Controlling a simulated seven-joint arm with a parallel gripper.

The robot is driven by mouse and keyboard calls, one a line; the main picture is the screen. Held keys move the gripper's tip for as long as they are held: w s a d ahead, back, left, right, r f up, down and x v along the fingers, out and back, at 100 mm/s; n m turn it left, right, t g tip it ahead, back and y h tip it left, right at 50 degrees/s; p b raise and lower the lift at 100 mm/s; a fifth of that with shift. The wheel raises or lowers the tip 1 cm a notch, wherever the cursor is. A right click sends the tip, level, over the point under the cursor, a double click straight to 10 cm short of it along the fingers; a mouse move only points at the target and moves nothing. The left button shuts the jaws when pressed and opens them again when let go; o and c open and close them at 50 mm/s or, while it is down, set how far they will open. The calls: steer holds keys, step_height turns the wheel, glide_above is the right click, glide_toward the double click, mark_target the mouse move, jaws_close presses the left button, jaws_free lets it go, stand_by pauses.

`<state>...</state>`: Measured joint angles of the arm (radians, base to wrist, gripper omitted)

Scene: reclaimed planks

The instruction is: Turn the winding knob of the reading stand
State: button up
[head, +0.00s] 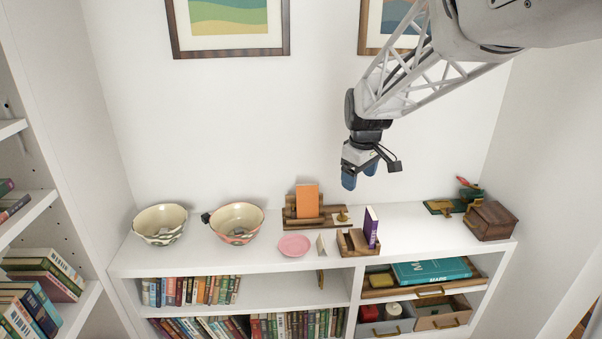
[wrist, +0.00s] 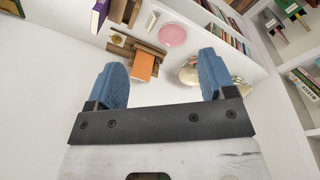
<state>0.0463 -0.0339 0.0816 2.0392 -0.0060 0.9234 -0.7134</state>
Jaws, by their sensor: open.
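The wooden reading stand (head: 293,222) is on the white shelf top near the back wall, with an orange book (head: 307,201) upright on it. A small brass-coloured knob (head: 342,215) is at its right end. In the wrist view the stand (wrist: 150,47) and orange book (wrist: 144,66) show beyond my fingers, and the knob (wrist: 117,40) appears small at the stand's left end. My gripper (head: 360,175) is open and empty, its blue fingers pointing down, above and slightly right of the stand. It also shows in the wrist view (wrist: 161,68), touching nothing.
A wooden holder with a purple book (head: 371,226) stands in front, right of the knob. Two bowls (head: 160,224) (head: 236,222) are left, a wooden box (head: 491,221) far right. Free shelf lies between holder and box.

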steer(key=w+d+f+n, duration=0.1)
steer(key=w+f, duration=0.2)
steer(key=w, duration=0.3)
steer(key=w+d+f+n, duration=0.1)
steer(key=w+f+n, duration=0.1)
steer(key=w, duration=0.4)
steer(key=n+g, duration=0.2)
steer(key=n, duration=0.5)
glide_toward(342, 215)
steer(key=shift+w+d+f, duration=0.1)
steer(key=shift+d+f, duration=0.15)
steer(key=shift+d, duration=0.05)
steer(key=shift+w+f, duration=0.25)
steer(key=shift+f, duration=0.2)
steer(key=shift+f, duration=3.85)
steer(key=shift+c, duration=0.4)
